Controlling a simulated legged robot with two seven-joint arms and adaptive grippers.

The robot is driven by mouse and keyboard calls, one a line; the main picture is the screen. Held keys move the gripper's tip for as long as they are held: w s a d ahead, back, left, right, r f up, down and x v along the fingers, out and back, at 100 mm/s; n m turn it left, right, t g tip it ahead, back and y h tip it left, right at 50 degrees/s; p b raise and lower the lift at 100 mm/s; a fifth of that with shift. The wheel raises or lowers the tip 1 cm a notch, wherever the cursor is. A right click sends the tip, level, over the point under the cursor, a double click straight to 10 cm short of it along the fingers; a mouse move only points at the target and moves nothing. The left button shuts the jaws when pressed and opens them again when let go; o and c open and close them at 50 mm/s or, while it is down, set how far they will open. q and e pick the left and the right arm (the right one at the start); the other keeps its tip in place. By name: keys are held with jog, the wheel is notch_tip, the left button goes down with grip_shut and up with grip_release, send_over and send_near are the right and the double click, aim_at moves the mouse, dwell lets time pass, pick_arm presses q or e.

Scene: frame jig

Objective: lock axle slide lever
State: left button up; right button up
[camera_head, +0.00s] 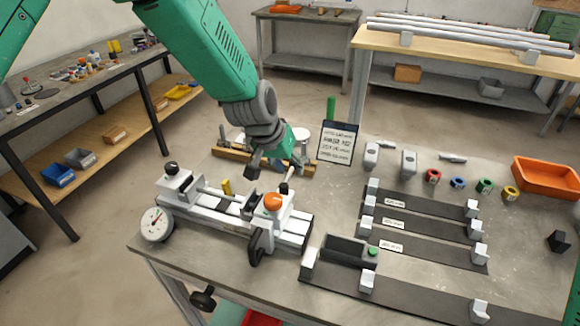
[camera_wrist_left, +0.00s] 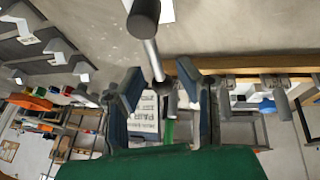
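The frame jig (camera_head: 213,218) is a pale slide assembly on the bench, with an orange knob (camera_head: 273,202) and a black handle (camera_head: 258,245) at its right end. A short lever with a dark tip (camera_head: 284,188) stands near the orange knob. My left gripper (camera_head: 277,168) is just above and behind this end, fingers apart. In the left wrist view, the left gripper (camera_wrist_left: 160,90) is open; a metal rod with a black grip (camera_wrist_left: 146,18) shows between and beyond its fingers. I cannot tell whether they touch it. My right gripper is not in view.
A dial gauge (camera_head: 157,224) is at the jig's left end. A sign (camera_head: 338,143) stands behind the gripper. Dark strips with pale blocks (camera_head: 415,235), coloured rings (camera_head: 458,183) and an orange bin (camera_head: 547,177) occupy the right.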

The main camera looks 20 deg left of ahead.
pick_arm(q)
jog(key=shift+w+d+f, duration=0.15)
jog(key=shift+f, duration=0.1)
grip_shut()
jog(key=shift+r, duration=0.1)
